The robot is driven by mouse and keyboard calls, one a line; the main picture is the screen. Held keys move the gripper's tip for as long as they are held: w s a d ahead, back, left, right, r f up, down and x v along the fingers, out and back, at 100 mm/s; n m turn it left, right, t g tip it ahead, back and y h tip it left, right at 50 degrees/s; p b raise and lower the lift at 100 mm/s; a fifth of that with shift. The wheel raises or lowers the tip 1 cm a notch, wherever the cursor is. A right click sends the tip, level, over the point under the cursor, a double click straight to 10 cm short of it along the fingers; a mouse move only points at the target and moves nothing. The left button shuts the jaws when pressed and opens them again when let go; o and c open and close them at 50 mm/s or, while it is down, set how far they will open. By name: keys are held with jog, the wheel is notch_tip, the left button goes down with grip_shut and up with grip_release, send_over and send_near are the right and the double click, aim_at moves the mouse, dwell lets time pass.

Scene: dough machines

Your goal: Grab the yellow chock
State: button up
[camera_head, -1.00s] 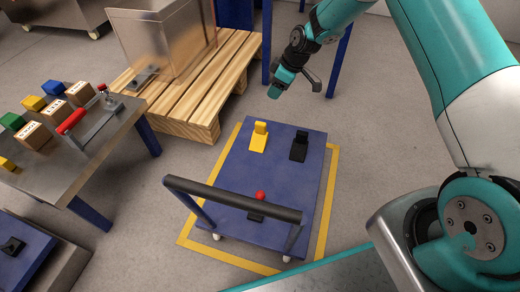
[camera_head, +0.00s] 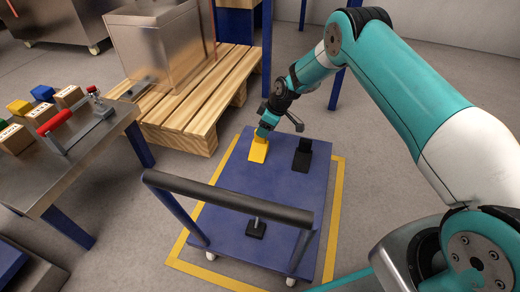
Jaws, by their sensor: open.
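The yellow chock (camera_head: 258,153) stands on the far left part of the blue cart deck (camera_head: 232,190). My gripper (camera_head: 264,133) is directly above it, fingertips at or just over its raised upper end. The jaws are open. The fingertips cover the chock's top, and I cannot tell whether they touch it or straddle it.
A black chock (camera_head: 302,157) stands to the right on the same deck. The cart's dark handle bar (camera_head: 228,200) crosses nearer, with a small black base (camera_head: 256,229) below it. A wooden pallet (camera_head: 200,105) and a metal table (camera_head: 75,160) stand to the left.

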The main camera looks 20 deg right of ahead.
aim_at(258, 146)
jog(key=b+x, duration=0.4)
jog(key=x, duration=0.1)
jog(key=shift+s+a+f, duration=0.15)
jog(key=shift+s+a, duration=0.05)
jog(key=shift+s, duration=0.05)
grip_shut()
